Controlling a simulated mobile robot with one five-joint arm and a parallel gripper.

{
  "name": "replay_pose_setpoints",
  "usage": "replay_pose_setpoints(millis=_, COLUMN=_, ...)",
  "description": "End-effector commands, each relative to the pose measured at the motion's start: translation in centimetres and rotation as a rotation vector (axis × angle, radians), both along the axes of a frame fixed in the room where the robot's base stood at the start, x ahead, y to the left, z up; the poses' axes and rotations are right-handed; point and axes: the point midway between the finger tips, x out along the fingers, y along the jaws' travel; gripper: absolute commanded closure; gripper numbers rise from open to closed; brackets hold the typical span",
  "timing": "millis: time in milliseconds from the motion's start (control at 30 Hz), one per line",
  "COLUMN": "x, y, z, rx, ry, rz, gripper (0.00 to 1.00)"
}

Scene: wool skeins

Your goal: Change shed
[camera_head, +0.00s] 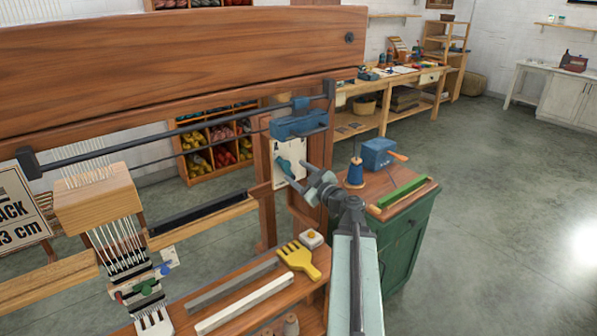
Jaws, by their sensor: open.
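A wooden loom fills the left and middle of the view. A white plate (290,147) is fixed to its right upright, with a small teal handle (283,164) on it. My gripper (294,177) is open in front of the plate, its two fingers pointing left toward the handle. The handle looks close to the fingers but I cannot tell whether they touch it. A blue block (300,121) sits on the rods above the plate. At left, white warp threads (118,240) run down from a wooden block (97,198) past small green, red and blue parts.
A yellow comb (299,257), a white button box (312,238) and pale bars (243,304) lie on the loom's shelf. Right of my arm, a green cabinet (408,238) bears a blue winder (378,153) and a blue spool (355,172). The floor (490,200) to the right is clear.

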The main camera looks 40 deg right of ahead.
Motion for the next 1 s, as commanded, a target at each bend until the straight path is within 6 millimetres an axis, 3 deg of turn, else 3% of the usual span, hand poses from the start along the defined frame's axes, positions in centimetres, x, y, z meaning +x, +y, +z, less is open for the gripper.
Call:
replay_pose_setpoints(millis=500, x=-0.3, y=0.1, z=0.0, rx=0.000, ry=0.000, rz=0.001, gripper=0.47)
replay_pose_setpoints(millis=600, x=0.6, y=1.5, z=0.2, rx=0.000, ry=0.000, rz=0.024, gripper=0.47)
replay_pose_setpoints(millis=667, x=2.1, y=3.9, z=0.5, rx=0.000, ry=0.000, rz=0.064, gripper=0.47)
replay_pose_setpoints(millis=767, x=5.6, y=10.6, z=1.3, rx=0.000, ry=0.001, rz=0.169, gripper=0.47)
replay_pose_setpoints(millis=900, x=9.5, y=22.5, z=0.5, rx=-0.079, ry=0.065, rz=0.358, gripper=0.47)
replay_pose_setpoints(millis=1000, x=10.3, y=31.2, z=-1.5, rx=-0.126, ry=0.165, rz=0.513, gripper=0.47)
